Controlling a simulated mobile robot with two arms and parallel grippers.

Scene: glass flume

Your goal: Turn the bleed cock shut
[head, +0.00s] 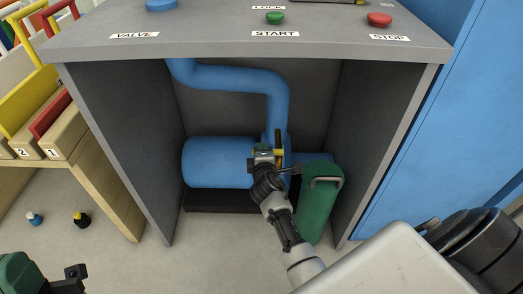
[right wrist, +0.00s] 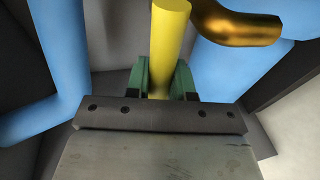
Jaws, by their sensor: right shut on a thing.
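The bleed cock's yellow lever (head: 278,153) stands upright at the right end of the blue cylinder, inside the grey cabinet. In the right wrist view the yellow lever (right wrist: 168,50) runs up between the two green fingers. My right gripper (head: 265,153) is shut on the lever; it fills the lower part of the right wrist view (right wrist: 165,85). The lever's lower end and pivot are hidden behind the gripper. A green and dark part, seemingly of my left gripper (head: 45,275), shows at the bottom left, cut off by the frame; its fingers cannot be made out.
A blue cylinder (head: 215,162) and bent blue pipe (head: 235,77) fill the cabinet (head: 120,140). A green canister (head: 318,210) stands close right of my gripper. A brass-coloured curved piece (right wrist: 238,25) lies right of the lever. A bench with numbered bins (head: 65,135) stands left.

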